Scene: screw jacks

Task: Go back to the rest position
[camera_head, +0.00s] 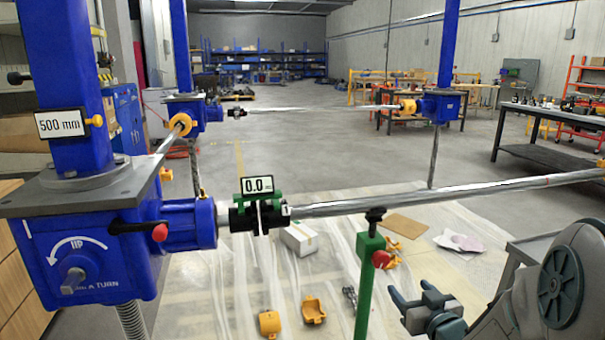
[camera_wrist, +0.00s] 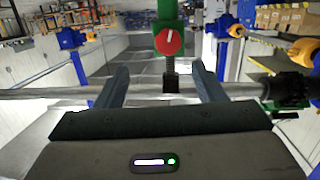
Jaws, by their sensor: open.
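My gripper (camera_head: 419,300) is at the lower right of the head view, open and empty, with its two fingers apart. In the wrist view the fingers (camera_wrist: 160,85) point away from the camera, and a green post with a red knob (camera_wrist: 169,42) shows beyond and between them. In the head view the green post (camera_head: 366,285) with its red knob stands left of my gripper, apart from it. A blue screw jack (camera_head: 95,245) with a "500 mm" sign stands at the left.
Two more blue jacks stand at the back, one on the left (camera_head: 185,112) and one on the right (camera_head: 440,106). Orange guards (camera_head: 270,323), a white box (camera_head: 299,238) and cardboard lie on the floor sheet. A dark workbench (camera_head: 550,135) stands at the right. The floor behind is open.

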